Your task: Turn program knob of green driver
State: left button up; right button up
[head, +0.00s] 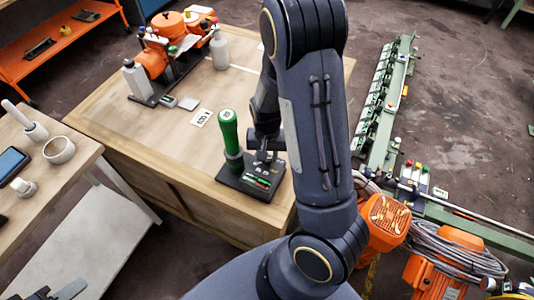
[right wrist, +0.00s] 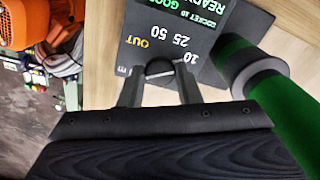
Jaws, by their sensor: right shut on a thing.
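The green driver (head: 229,132) stands upright, handle up, at the left of a dark base plate (head: 233,185) on the wooden table. Its green body also shows at the right of the right wrist view (right wrist: 280,112). The black program knob (right wrist: 159,68) sits on the base's panel among the printed marks OUT, 50, 25 and 10. My right gripper (right wrist: 160,84) has a finger on each side of the knob and is shut on it. In the head view the right gripper (head: 264,156) is over the base, right of the driver, and hides the knob.
The wooden table (head: 110,112) also holds an orange device (head: 152,62), white bottles and a small card (head: 201,118). A side bench with a phone (head: 12,163) and a cup (head: 59,150) stands at left. Orange machines and cables lie at right. The table's middle is mostly clear.

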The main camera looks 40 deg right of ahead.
dwell(0.4)
jog(key=o, duration=1)
jog(key=shift+c, duration=0.2)
notch_tip(320, 180, up, 8)
jog(key=shift+f+p, duration=0.1)
jog(key=shift+p, duration=0.5)
jog(key=s+a+r+n+t+y, duration=0.2)
jog(key=s+a+r+n, duration=0.1)
jog(key=s+a+r, duration=0.2)
jog(key=s+a+r+n+t+y, duration=0.1)
jog(key=s+a+r+n+t, duration=0.2)
jog(key=s+r, duration=0.6)
jog(key=shift+s+a+r+t+y, duration=0.15)
jog(key=shift+a+r+t+y, duration=0.2)
jog(key=shift+a+r, duration=0.5)
